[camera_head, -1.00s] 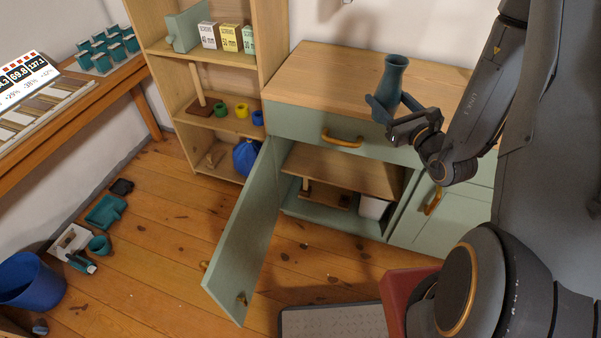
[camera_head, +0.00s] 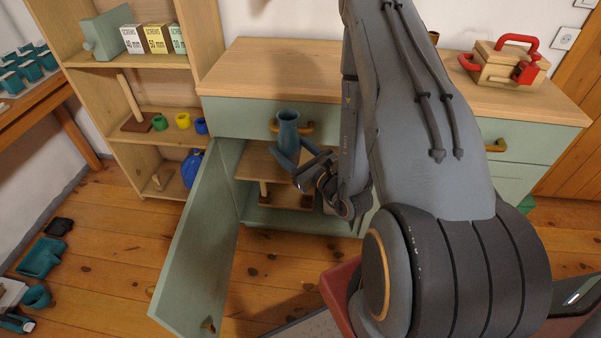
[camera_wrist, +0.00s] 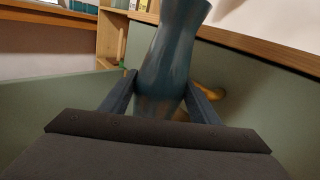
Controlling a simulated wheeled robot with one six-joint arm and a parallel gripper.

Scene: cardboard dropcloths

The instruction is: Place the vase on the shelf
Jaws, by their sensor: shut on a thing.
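The blue-grey vase (camera_head: 288,131) is upright in my gripper (camera_head: 290,158), in front of the open green cabinet. In the wrist view the vase (camera_wrist: 172,55) stands between the two fingers of my gripper (camera_wrist: 160,97), which are shut on its lower body. Its base is partly hidden by the gripper. Inside the cabinet, a wooden shelf (camera_head: 256,166) lies behind and below the vase. A tall wooden bookcase (camera_head: 105,96) with several shelves stands to the left of the cabinet.
The open cabinet door (camera_head: 200,245) juts toward me, left of my gripper. Screw boxes (camera_head: 157,39) and coloured cups (camera_head: 183,121) occupy the bookcase. A toolbox (camera_head: 508,66) sits on the wooden countertop (camera_head: 275,72). The lower cabinet holds small wooden things.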

